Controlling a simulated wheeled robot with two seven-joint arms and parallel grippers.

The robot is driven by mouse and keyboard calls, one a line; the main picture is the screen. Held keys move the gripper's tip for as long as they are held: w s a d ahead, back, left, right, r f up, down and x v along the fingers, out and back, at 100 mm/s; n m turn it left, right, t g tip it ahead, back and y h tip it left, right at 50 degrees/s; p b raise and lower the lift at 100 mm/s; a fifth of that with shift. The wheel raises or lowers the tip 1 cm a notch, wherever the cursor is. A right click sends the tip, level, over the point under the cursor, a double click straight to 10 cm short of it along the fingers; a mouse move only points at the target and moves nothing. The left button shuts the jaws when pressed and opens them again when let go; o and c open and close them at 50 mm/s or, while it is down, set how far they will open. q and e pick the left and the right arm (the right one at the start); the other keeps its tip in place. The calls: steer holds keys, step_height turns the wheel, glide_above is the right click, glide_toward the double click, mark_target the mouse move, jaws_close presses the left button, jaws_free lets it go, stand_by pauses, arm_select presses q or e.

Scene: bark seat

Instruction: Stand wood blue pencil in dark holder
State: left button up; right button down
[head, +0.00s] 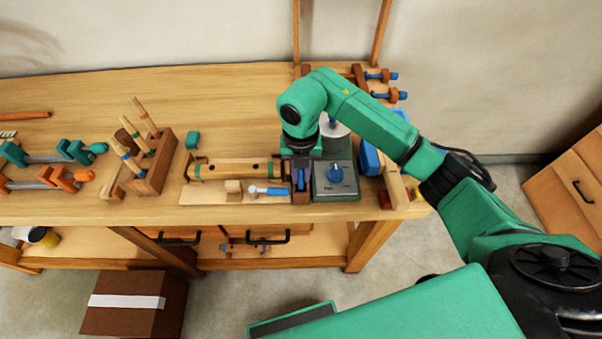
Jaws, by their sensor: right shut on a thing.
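A dark brown wooden holder (155,165) stands at the left of the bench. Several light wood sticks lean in or over it; one wood stick with a blue band (124,156) is at its left side, tilted. My right gripper (301,178) points down at the bench's middle, far to the right of the holder. It is shut on a small blue object (301,180); its shape is mostly hidden by the gripper, and I cannot tell whether it is a pencil. My left gripper is out of view.
A grey-green box with a blue knob (336,174) stands just right of the gripper. A banded wooden cylinder (235,169) and a blue-handled hammer (265,190) lie to its left. Clamps (50,158) lie at the far left.

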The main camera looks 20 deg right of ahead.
steer(key=shift+f, duration=0.35)
steer(key=shift+c, duration=2.1)
jaws_free()
steer(key=shift+r, duration=0.15)
steer(key=shift+r+p, duration=2.2)
steer(key=shift+r, duration=1.25)
